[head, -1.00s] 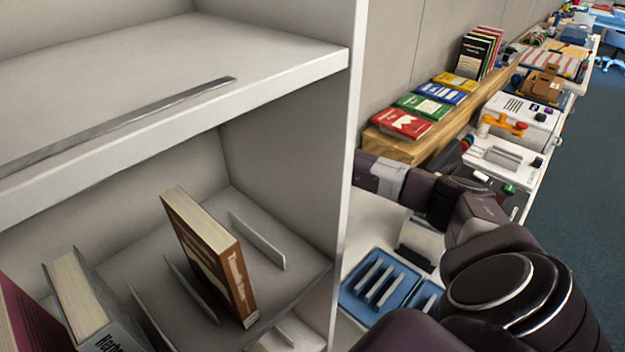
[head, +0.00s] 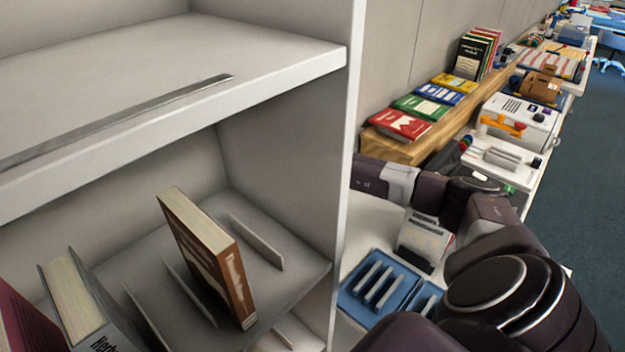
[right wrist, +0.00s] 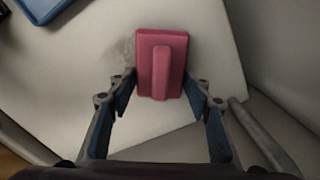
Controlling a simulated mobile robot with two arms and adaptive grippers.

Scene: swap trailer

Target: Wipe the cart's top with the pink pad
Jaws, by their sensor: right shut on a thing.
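The pink pad (right wrist: 174,84), a flat block with a raised grip bar, shows in the right wrist view. My right gripper (right wrist: 163,88) is shut on it, with a blue-lined finger at either side. The pad is over the white top (right wrist: 75,75), which I take for the cart's top; I cannot tell whether they touch. A faint grey smudge (right wrist: 122,50) shows left of the pad. In the head view my right arm reaches behind the shelf's side wall, which hides its gripper and the pad. My left gripper is not in view.
A white shelf unit (head: 342,150) with a brown book (head: 205,255) fills the left of the head view. Blue slotted trays (head: 362,300) and a small card holder (head: 425,243) stand near my right arm. A blue tray edge (right wrist: 42,10) lies at the wrist view's upper left.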

